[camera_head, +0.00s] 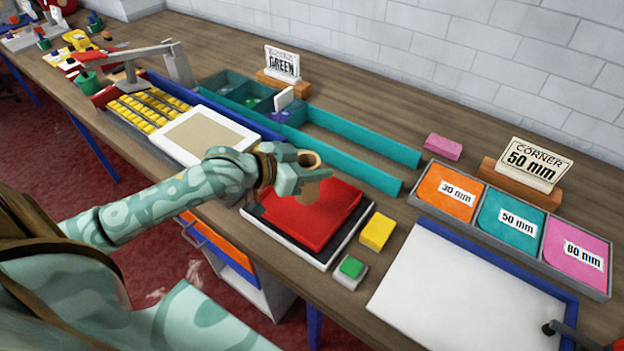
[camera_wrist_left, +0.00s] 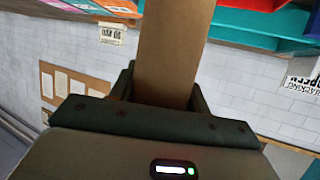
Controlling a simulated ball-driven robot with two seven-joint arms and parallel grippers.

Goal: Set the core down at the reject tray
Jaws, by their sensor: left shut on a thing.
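The core is a brown cardboard tube (camera_head: 310,160) with its open end facing up in the head view. My left gripper (camera_head: 297,178) is shut on it. In the wrist view the core (camera_wrist_left: 175,50) sticks out between the two dark fingers of the left gripper (camera_wrist_left: 163,95). The red slab (camera_head: 335,205), which looks like the reject tray, lies on a dark, white-edged base directly below the gripper in the picture. The gripper hides part of it. I cannot tell whether the core touches it. My right gripper is not in view.
A yellow block (camera_head: 377,232) and a green-topped button box (camera_head: 350,271) stand to the right of the red slab. A white board (camera_head: 460,290) and labelled colour bins (camera_head: 515,228) lie further right. Teal dividers (camera_head: 360,135) stand behind; a white-framed panel (camera_head: 205,133) lies left.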

